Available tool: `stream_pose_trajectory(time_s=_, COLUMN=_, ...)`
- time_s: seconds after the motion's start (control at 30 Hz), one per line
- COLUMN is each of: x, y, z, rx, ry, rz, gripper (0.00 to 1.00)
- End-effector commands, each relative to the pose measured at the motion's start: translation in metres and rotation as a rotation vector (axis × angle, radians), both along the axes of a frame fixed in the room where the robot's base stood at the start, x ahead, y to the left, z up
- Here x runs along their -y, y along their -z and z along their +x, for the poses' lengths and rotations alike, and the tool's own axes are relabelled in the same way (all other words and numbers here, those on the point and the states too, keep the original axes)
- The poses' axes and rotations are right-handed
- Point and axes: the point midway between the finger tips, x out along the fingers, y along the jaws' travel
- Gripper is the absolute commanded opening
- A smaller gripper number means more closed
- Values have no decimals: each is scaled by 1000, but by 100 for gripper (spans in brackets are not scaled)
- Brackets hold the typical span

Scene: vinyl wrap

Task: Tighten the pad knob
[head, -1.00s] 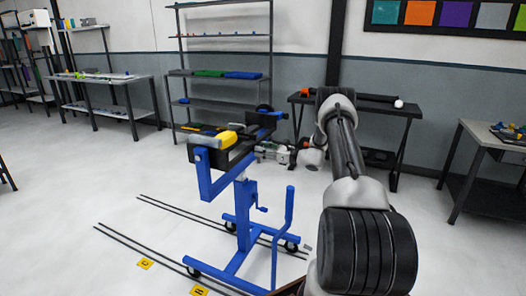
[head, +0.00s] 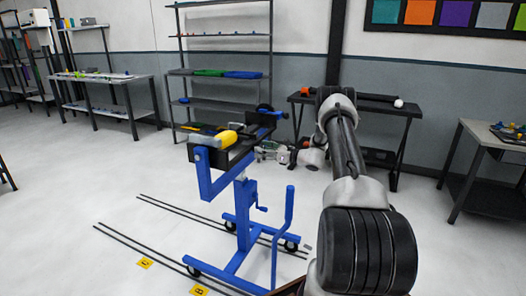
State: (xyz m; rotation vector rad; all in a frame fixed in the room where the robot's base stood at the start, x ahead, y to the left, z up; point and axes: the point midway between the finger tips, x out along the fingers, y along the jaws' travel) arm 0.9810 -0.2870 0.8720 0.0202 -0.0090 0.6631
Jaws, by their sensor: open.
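A blue wheeled stand (head: 243,220) stands upright on the floor left of my arm, with a black top. A yellow piece (head: 222,140) lies across the top's near left part. I cannot tell which is the pad knob. My gripper (head: 270,153) is small and partly unclear, just right of the stand's top. It is open and looks empty, apart from both round parts.
A crank (head: 262,208) and a tall blue handle (head: 289,215) stick out from the stand. Dark floor rails (head: 150,245) run under it. A black table (head: 400,112) stands behind my arm, a shelf (head: 185,72) behind the stand.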

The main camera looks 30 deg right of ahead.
Motion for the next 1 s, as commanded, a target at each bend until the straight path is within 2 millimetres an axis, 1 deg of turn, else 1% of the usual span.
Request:
stream_pose_trajectory(time_s=0.07, x=4, y=0, z=-4, rx=0, ry=1, rz=0, gripper=64)
stream_pose_trajectory(time_s=0.17, x=14, y=0, z=-16, rx=-1, ry=3, rz=-1, gripper=64)
stream_pose_trajectory(time_s=0.4, x=47, y=1, z=-59, rx=0, ry=3, rz=0, gripper=64)
stream_pose_trajectory(time_s=0.6, x=67, y=2, z=-86, rx=-1, ry=2, rz=0, gripper=64)
stream_pose_trajectory(time_s=0.77, x=73, y=2, z=-93, rx=-1, ry=1, rz=0, gripper=64)
stream_pose_trajectory(time_s=1.0, x=74, y=2, z=-94, rx=-1, ry=0, rz=0, gripper=64)
